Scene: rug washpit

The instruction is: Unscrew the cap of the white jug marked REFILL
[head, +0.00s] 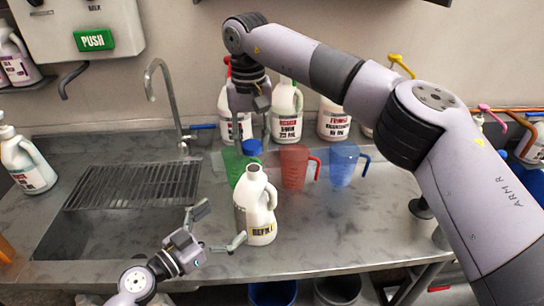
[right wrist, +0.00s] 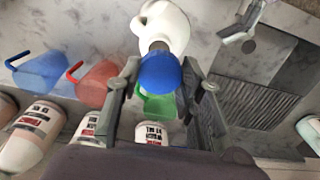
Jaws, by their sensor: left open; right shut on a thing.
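The white jug marked REFILL (head: 262,222) stands upright near the counter's front edge in the head view, its neck bare. It also shows at the top of the right wrist view (right wrist: 166,22). The blue cap (head: 253,147) is apart from the jug, just above its neck. My right gripper (head: 251,140) is shut on the cap from above; the right wrist view shows the cap (right wrist: 160,73) between its fingers. My left gripper (head: 219,227) is open at the jug's left side; whether it touches the jug I cannot tell.
Green (head: 234,163), red (head: 294,166) and blue (head: 343,164) measuring cups stand behind the jug. Several white bottles (head: 287,115) line the wall. A sink with a ribbed drainer (head: 130,190) and tap (head: 163,100) lies to the left. The counter right of the jug is clear.

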